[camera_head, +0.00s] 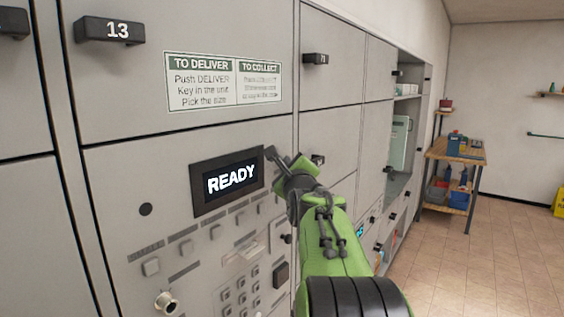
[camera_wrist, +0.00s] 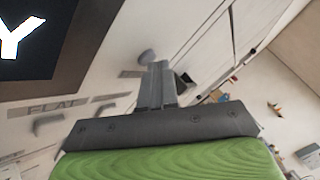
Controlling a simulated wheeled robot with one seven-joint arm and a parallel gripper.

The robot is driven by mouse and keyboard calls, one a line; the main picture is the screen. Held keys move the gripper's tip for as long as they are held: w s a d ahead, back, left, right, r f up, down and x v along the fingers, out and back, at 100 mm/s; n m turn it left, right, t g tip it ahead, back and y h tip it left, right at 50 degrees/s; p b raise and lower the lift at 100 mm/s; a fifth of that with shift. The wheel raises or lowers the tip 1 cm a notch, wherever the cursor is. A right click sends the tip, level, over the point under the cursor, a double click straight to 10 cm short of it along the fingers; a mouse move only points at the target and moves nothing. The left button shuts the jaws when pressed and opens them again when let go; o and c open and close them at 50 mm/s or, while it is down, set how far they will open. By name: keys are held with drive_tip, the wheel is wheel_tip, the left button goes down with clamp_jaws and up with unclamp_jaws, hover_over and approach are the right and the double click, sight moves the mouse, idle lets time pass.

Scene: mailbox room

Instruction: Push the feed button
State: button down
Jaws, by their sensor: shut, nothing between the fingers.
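The locker's control panel (camera_head: 125,215) has a dark screen (camera_head: 228,180) reading READY. Below the screen is a slanting row of small square grey buttons (camera_head: 186,247) with label strips; I cannot read FEED on any. In the wrist view one label (camera_wrist: 55,107) reads FLAT, with a grey button (camera_wrist: 48,122) under it. A small round grey piece (camera_wrist: 147,57) shows just beyond my fingertips; I cannot tell if it is the feed button. My gripper (camera_head: 272,155) is shut and empty, by the screen's upper right corner; it also shows in the wrist view (camera_wrist: 158,66). Contact is unclear.
A keypad (camera_head: 240,291) and a round metal lock (camera_head: 166,302) sit low on the panel. Dark locker handles (camera_head: 316,59) stick out, one of them close behind my gripper. A wooden bench (camera_head: 440,152) stands far right, with open tiled floor before it.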

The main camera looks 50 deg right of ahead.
drive_tip(key=shift+s+b, duration=0.35)
drive_tip(key=shift+s, duration=0.4)
drive_tip(key=shift+s, duration=0.1)
drive_tip(key=s, duration=0.1)
drive_tip(key=s+b, duration=0.1)
drive_tip(key=s, duration=0.2)
drive_tip(key=shift+s+d, duration=0.25)
drive_tip(key=shift+s, duration=0.15)
